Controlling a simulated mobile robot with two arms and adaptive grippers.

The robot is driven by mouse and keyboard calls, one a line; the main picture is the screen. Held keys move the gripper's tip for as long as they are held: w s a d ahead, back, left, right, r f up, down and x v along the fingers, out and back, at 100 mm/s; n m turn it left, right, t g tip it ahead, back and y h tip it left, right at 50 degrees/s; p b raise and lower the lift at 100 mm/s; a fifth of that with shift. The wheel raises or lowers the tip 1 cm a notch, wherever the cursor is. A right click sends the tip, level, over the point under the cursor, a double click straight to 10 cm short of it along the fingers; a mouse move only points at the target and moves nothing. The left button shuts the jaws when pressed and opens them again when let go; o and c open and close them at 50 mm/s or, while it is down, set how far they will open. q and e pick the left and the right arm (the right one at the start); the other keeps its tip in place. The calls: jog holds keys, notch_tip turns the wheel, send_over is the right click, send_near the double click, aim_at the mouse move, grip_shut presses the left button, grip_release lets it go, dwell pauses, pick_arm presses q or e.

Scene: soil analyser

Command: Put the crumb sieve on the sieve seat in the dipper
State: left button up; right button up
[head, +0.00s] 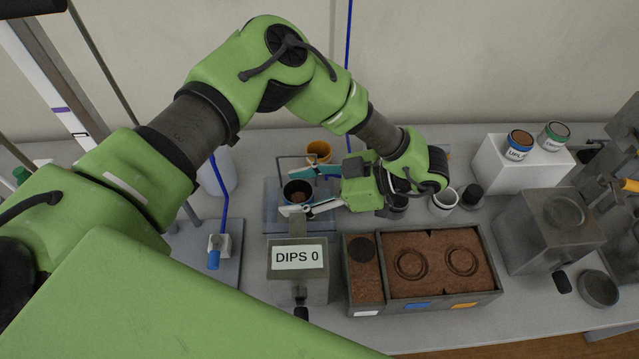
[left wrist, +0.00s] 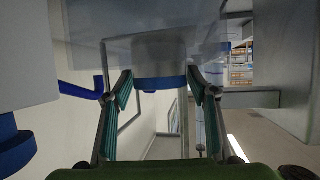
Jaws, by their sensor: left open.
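My left gripper (head: 308,192) reaches in from the right side of a small dark cup with brown crumbs (head: 298,195), apparently the crumb sieve. Its two fingers are spread, one on the far side and one on the near side of the cup. In the left wrist view the open fingers (left wrist: 160,95) stand either side of a grey cylinder with a blue band (left wrist: 160,72); contact cannot be told. The cup is at the bluish clear tank of the dipper (head: 272,218), behind the box reading "DIPS 0" (head: 299,257). The sieve seat is not clearly visible. My right gripper is not in view.
An orange cup (head: 319,151) stands just behind the tank. A soil tray (head: 425,304) lies front right of the dipper. White and black cups (head: 444,201) stand beyond it. A white block (head: 510,168) carries two labelled jars. A blue-tipped tap (head: 214,257) stands left.

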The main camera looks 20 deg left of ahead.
pick_arm(q)
jog(key=b+v, duration=0.1)
jog(key=v, duration=1.1)
